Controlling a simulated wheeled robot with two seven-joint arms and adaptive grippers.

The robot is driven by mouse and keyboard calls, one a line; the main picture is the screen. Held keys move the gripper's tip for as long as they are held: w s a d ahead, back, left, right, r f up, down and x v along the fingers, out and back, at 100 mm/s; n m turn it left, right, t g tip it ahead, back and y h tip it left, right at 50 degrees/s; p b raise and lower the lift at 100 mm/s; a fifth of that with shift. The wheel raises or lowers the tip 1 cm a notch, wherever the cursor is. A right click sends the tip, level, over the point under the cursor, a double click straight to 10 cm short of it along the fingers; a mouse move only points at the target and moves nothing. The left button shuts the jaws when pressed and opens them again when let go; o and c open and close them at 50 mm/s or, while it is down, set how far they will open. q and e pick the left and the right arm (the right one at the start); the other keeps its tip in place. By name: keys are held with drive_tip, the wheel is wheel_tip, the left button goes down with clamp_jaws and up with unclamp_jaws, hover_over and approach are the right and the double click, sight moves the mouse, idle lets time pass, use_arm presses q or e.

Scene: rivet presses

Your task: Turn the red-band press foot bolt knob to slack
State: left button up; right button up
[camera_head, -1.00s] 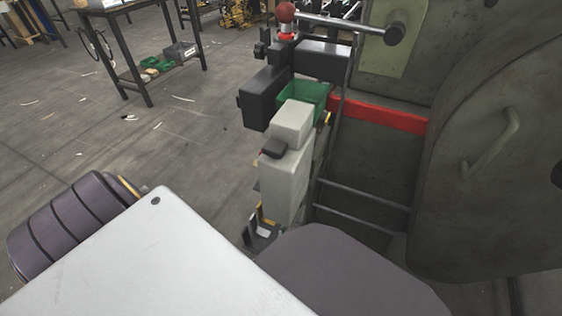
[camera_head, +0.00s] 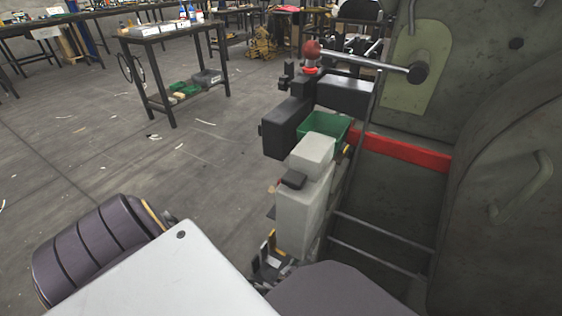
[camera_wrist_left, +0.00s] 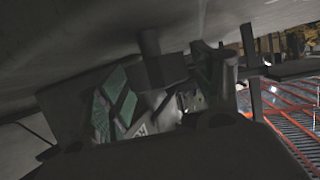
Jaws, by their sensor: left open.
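The press with the red band (camera_head: 400,150) stands at the right of the head view, a large grey-green body. A red ball (camera_head: 312,48) tops a dark upright on its near side, beside a bar with a dark round end (camera_head: 417,72). I cannot make out which part is the foot bolt knob; the low area is partly hidden by my own body. My left gripper (camera_wrist_left: 185,82) shows dark and dim in the left wrist view, open, close under a grey surface. Whether it touches anything is unclear. My right gripper is not in view.
A green bin (camera_head: 325,127) and a pale box-shaped unit (camera_head: 303,205) sit beside the press. A dark rail (camera_head: 380,232) crosses low at its side. A table (camera_head: 165,33) stands at the back left. The floor (camera_head: 110,165) between is mostly clear, with small scraps.

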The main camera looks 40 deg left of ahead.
use_arm(q)
drive_tip(key=shift+m+h+b, duration=0.3)
drive_tip(key=shift+m+h, duration=0.5)
drive_tip(key=shift+h, duration=0.1)
drive_tip(key=shift+m+h, duration=0.3)
drive_tip(key=shift+h, duration=0.1)
drive_tip(key=p+v, duration=0.7)
drive_tip(key=v, duration=0.7)
idle(0.8)
